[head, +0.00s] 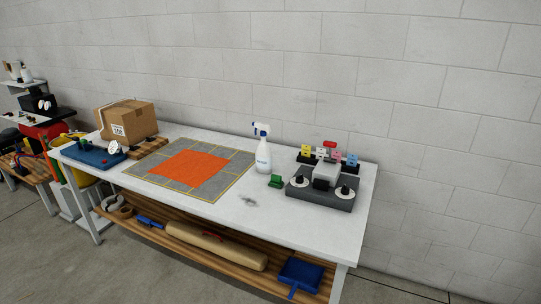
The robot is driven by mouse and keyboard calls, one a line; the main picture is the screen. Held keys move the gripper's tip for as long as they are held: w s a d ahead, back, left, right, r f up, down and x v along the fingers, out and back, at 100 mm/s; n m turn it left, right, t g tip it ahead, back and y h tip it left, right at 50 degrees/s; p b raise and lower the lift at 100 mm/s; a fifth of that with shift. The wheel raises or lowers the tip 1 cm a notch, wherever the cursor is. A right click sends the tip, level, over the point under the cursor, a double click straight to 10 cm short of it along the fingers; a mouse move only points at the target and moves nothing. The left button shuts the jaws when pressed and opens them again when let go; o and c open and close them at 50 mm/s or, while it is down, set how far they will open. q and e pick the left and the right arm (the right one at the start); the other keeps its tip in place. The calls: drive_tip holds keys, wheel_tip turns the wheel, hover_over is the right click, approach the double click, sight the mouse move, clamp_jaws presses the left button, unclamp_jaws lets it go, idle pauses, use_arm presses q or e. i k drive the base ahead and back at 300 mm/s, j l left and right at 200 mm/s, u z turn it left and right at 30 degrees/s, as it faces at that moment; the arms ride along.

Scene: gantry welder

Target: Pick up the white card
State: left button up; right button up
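A row of small coloured cards stands at the back right of the white table, behind a dark grey device. The white card (322,153) appears to stand between a yellow card (305,151) and a pink card (337,157), with a blue card (352,160) at the right end. Neither of my grippers is in view.
The dark grey device (322,197) sits at the table's right end. A white spray bottle (263,155) and a green block (276,181) stand left of it. An orange mat (188,162) and a cardboard box (127,120) lie further left. The table front (285,222) is mostly clear.

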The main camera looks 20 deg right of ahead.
sight(320, 153)
drive_tip(key=l+u, duration=0.15)
drive_tip(key=u, duration=0.25)
drive_tip(key=l+u, duration=0.15)
drive_tip(key=u, duration=0.25)
drive_tip(key=l+u, duration=0.2)
drive_tip(key=u, duration=0.2)
drive_tip(key=k+l, duration=0.15)
drive_tip(key=l, duration=0.25)
drive_tip(key=k+l, duration=0.1)
drive_tip(key=l, duration=0.35)
drive_tip(key=k+l, duration=0.15)
drive_tip(key=l, duration=0.25)
drive_tip(key=k+l, duration=0.1)
drive_tip(key=l, duration=0.35)
drive_tip(key=k+l, duration=0.15)
drive_tip(key=l, duration=0.25)
